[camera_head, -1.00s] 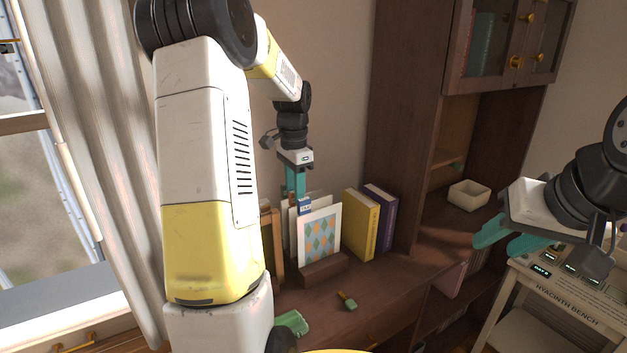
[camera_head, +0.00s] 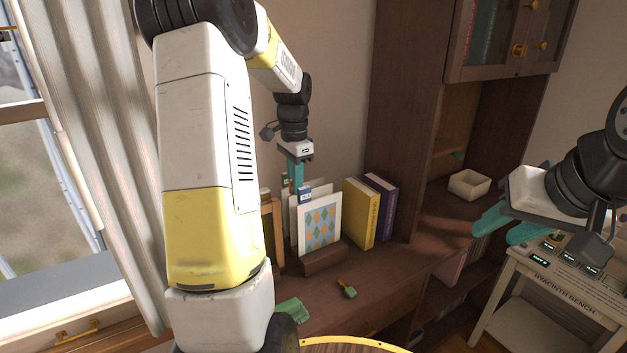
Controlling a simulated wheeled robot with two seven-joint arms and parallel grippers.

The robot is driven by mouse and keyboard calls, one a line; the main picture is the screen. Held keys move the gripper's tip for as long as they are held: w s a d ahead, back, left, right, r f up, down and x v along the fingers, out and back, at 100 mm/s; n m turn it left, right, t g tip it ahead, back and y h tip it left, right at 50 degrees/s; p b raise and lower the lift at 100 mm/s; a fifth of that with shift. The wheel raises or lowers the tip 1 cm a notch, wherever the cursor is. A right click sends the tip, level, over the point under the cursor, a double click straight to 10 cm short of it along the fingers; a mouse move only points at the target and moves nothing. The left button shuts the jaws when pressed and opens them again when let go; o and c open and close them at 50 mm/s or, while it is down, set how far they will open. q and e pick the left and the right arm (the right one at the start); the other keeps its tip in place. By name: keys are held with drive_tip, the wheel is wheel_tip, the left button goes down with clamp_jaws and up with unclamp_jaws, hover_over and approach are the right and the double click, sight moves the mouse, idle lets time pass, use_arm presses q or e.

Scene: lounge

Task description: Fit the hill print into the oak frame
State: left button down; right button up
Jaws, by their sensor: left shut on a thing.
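My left gripper (camera_head: 297,182) reaches down into a wooden print holder (camera_head: 325,258) on the desk. Its teal fingers are shut on a pale print (camera_head: 293,215) with a blue tab, behind the front print. The held print's picture is hidden, so I cannot tell whether it is the hill print. The front print (camera_head: 320,222) shows blue and orange diamonds. A light-brown wooden frame (camera_head: 279,235), perhaps the oak frame, stands left of the holder, partly hidden by my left arm. My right gripper (camera_head: 503,226) is open and empty at the right, in front of the bookcase.
A yellow book (camera_head: 360,214) and a purple book (camera_head: 383,207) stand right of the holder. A cream box (camera_head: 469,185) sits on the bookcase. A labelled bench (camera_head: 545,282) stands at right.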

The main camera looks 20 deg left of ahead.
use_arm(q)
drive_tip(key=shift+r, duration=3.2)
drive_tip(key=shift+r, duration=1.5)
